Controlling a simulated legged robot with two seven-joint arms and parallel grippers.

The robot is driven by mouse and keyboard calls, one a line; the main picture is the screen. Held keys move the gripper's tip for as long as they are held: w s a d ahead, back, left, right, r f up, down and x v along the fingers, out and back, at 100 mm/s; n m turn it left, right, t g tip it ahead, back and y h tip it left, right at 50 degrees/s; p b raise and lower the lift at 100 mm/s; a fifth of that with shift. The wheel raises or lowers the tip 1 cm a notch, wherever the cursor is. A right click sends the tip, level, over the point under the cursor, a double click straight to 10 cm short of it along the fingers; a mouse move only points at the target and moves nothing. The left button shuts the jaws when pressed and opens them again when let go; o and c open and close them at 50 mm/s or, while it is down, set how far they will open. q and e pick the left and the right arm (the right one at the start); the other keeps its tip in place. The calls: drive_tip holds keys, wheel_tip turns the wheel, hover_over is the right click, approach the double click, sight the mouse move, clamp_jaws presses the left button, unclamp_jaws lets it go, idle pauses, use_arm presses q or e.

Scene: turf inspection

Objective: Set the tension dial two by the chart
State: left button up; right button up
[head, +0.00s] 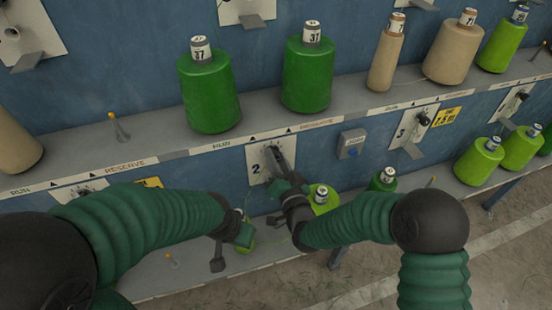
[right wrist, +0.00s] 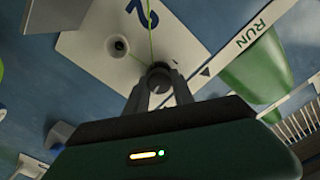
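The white plate marked 2 (head: 257,172) is on the blue panel in the middle of the head view. Its dark dial knob (head: 272,154) is partly hidden by my right gripper (head: 283,172). In the right wrist view the gripper's two fingers (right wrist: 160,88) close in on both sides of the round dark knob (right wrist: 159,75), with the plate (right wrist: 170,45) behind. A green thread crosses the plate. My left gripper (head: 232,243) hangs low, left of the plate and apart from it; its fingers do not show clearly. I cannot pick out a chart.
Green yarn cones (head: 208,92) stand on the upper shelf (head: 150,128), above strips lettered RUN and RESERVE. Lime cones (head: 322,198) stand lower, close to my right forearm. A small blue-grey box (head: 352,144) and a plate marked 3 (head: 413,128) are to the right.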

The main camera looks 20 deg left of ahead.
drive_tip(key=o, duration=0.4)
drive_tip(key=shift+w, duration=0.2)
drive_tip(key=shift+s, duration=0.1)
drive_tip(key=p+v, duration=0.3)
drive_tip(key=v, duration=1.3)
drive_tip(key=shift+s+d+f, duration=0.1)
drive_tip(key=shift+s+d, duration=0.1)
drive_tip(key=shift+s, duration=0.15)
drive_tip(key=shift+w, duration=0.15)
